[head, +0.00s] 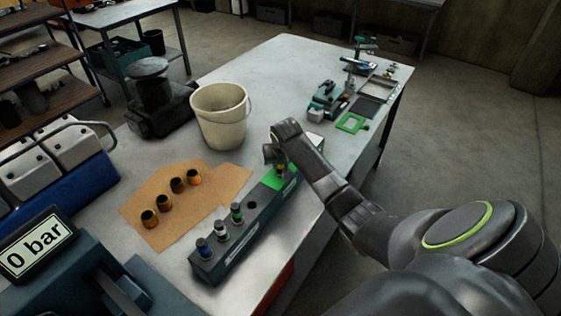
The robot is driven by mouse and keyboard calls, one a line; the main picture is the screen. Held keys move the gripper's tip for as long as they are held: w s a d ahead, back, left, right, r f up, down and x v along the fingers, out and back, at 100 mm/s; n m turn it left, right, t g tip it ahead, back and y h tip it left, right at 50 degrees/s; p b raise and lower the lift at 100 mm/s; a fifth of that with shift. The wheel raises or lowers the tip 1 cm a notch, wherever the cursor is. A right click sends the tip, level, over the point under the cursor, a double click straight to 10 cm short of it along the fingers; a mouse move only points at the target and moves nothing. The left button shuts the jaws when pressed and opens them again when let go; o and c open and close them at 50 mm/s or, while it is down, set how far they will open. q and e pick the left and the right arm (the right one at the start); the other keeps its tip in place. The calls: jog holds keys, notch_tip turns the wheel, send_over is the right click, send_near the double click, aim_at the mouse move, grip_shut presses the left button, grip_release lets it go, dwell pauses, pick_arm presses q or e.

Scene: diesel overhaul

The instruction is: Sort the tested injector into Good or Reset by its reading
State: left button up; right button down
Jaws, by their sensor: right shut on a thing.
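My right gripper (276,156) is shut on an injector (281,169), of which only a small part shows below the fingers. It is over the green end (272,182) of a long dark rack (245,235). I cannot tell whether the injector is seated there or just above. Three other injectors stand upright in the rack's near part: a blue-ringed one (203,247), a pale one (220,229) and a green-ringed one (237,211). An empty hole (252,205) lies beyond them. A display (38,247) reads 0 bar. My left gripper is out of view.
A cream bucket (221,118) stands behind the rack. Several dark and copper cups (163,202) sit on brown cardboard (205,212). Green tools (328,100) and trays lie at the far right of the table. The table's far middle (275,75) is clear.

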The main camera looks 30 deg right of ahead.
dwell(0.3)
jog(key=shift+p, duration=0.55)
jog(key=c, duration=0.8)
grip_release()
jog(key=shift+o, duration=0.2)
jog(key=shift+r, duration=0.1)
jog(key=shift+r, duration=3.4)
jog(key=shift+s+f, duration=0.1)
jog(key=shift+s, duration=0.05)
